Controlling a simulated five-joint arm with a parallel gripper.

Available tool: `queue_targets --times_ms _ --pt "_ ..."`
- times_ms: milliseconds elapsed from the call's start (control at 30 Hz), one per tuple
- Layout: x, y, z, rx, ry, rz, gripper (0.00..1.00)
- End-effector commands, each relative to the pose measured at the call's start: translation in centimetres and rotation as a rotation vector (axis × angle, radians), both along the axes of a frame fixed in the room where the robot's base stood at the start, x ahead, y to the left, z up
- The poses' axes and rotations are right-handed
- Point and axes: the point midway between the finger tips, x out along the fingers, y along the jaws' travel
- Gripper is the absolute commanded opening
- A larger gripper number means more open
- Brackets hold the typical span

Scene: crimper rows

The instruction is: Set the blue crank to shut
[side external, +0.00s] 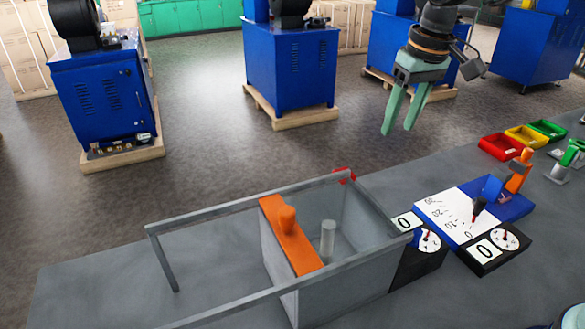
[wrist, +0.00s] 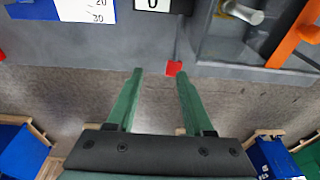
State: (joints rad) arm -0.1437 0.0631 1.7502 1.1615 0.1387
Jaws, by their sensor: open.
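The scale card also shows at the top left of the wrist view (wrist: 95,12). My gripper (side external: 397,130) is open and empty, high up beyond the bench's far edge, apart from everything. Its fingers show in the wrist view (wrist: 159,71).
A grey frame with a sliding orange panel (side external: 293,240) and grey post (side external: 328,240) stands left of the dials. A red block (wrist: 173,68) is at the bench edge. An orange-handled tool (side external: 519,172) and coloured bins (side external: 502,146) are at right. The bench's left is clear.

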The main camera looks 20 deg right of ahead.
Motion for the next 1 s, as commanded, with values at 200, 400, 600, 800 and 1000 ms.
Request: queue_targets --times_ms 200,400,600,800,1000 --pt "-8.0 1.5 -1.7 -0.014 0.108 0.02 0.52" --pt "-11.7 1.7 -2.9 -0.025 0.162 0.024 0.52" --pt "-12.0 1.6 -4.8 -0.027 0.17 0.024 0.52" --pt "-12.0 1.6 -8.6 -0.028 0.172 0.024 0.52" --pt "-11.9 1.6 -12.2 -0.028 0.171 0.024 0.52"
